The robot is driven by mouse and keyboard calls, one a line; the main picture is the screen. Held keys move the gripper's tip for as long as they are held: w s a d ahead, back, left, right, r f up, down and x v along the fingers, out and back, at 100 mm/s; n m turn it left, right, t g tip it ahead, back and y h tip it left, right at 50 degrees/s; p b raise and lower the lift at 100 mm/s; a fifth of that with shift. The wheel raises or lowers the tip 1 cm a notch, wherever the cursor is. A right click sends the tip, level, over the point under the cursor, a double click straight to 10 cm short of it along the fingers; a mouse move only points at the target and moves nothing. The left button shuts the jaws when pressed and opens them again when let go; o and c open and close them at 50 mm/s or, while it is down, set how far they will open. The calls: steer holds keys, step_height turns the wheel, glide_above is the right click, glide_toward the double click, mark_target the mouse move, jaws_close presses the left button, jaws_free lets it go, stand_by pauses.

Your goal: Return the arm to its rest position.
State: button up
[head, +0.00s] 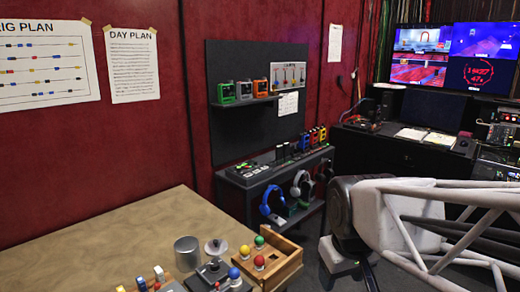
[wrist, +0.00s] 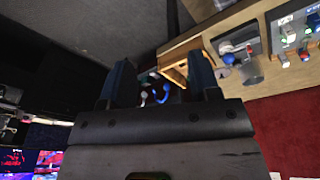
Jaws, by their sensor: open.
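My gripper (wrist: 160,90) shows in the wrist view with its two dark fingers apart and nothing between them. It is away from the table, in free air. In the head view my pale arm frame fills the right side, and the fingertips cannot be made out there. The wooden table (head: 110,235) with the cue buttons stands at the lower left. The box also shows beyond the fingers in the wrist view (wrist: 175,73).
A metal cup (head: 187,254) and a joystick panel (head: 214,268) stand near the table's front edge. A dark shelf unit (head: 270,175) with headphones stands behind. A desk with monitors (head: 435,55) is at the back right. The table's left part is bare.

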steer(key=s+d+m, duration=0.3)
steer(key=s, duration=0.3)
steer(key=shift+s+d+f, duration=0.15)
steer(key=shift+s+f, duration=0.2)
steer(key=shift+f, duration=0.05)
